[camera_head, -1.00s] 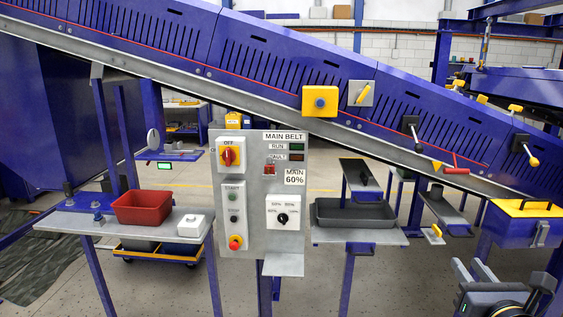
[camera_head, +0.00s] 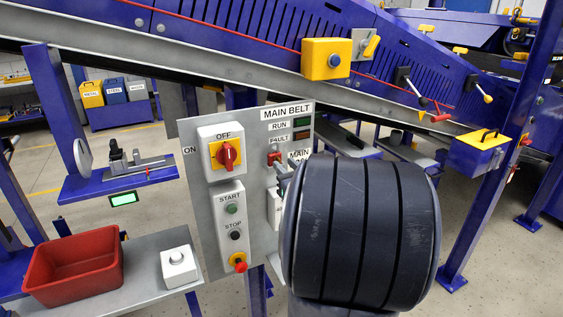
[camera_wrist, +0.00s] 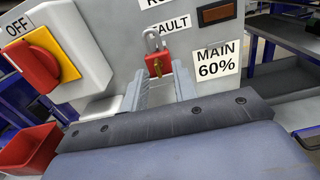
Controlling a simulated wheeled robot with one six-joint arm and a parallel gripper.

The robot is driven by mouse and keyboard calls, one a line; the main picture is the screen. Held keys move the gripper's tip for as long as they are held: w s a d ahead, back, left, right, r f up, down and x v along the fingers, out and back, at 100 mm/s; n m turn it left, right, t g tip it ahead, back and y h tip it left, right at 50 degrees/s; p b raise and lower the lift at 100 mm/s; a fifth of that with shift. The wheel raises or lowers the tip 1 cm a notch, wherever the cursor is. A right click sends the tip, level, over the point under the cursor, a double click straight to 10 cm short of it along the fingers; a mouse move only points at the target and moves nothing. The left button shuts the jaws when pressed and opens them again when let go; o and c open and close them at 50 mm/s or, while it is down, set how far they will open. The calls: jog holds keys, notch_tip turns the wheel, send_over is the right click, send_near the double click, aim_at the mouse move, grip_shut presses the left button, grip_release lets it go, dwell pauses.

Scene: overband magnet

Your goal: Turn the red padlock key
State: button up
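The small red padlock (camera_head: 274,158) hangs on the grey control panel (camera_head: 205,160), below the FAULT lamp. In the wrist view the padlock (camera_wrist: 158,64) hangs from its shackle, with a small brass-coloured part on its face; the key is too small to make out clearly. My gripper (camera_wrist: 161,84) is open, its two fingers pointing at the panel either side of and below the padlock, apart from it. In the head view my large dark arm link hides the lower right of the panel and most of the gripper.
A red rotary switch (camera_head: 228,155) on a yellow plate stands left of the padlock, at OFF. START and STOP buttons and a red emergency button (camera_head: 239,262) sit below it. A red bin (camera_head: 75,265) and white box (camera_head: 179,268) stand on the left shelf. The sloping conveyor runs above.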

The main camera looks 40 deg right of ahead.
jog(key=shift+w, duration=1.05)
jog(key=shift+d, duration=0.1)
grip_shut()
